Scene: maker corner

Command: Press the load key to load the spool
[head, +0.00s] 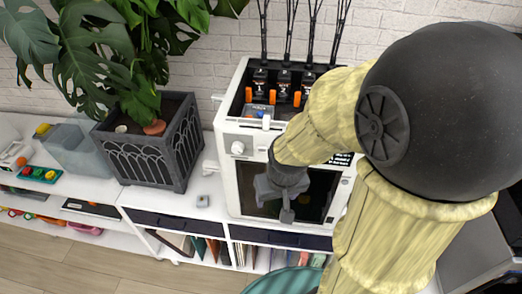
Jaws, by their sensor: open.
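A white 3D printer (229,170) stands on the white cabinet against the brick wall, slightly right of the middle. Its front has a round white knob (238,148), a dark window (318,196) and a small dark display (342,158) with text, partly covered by my arm. I cannot make out the load key; my arm hides much of the front panel. No spool can be made out. My gripper (287,212) is in front of the dark window, below the panel, pointing down. Its jaws are open and look empty; whether they touch the printer is unclear.
A dark planter (150,150) with a large leafy plant stands left of the printer. A translucent bin (78,148) is further left. A teal striped round thing (283,281) is at the bottom.

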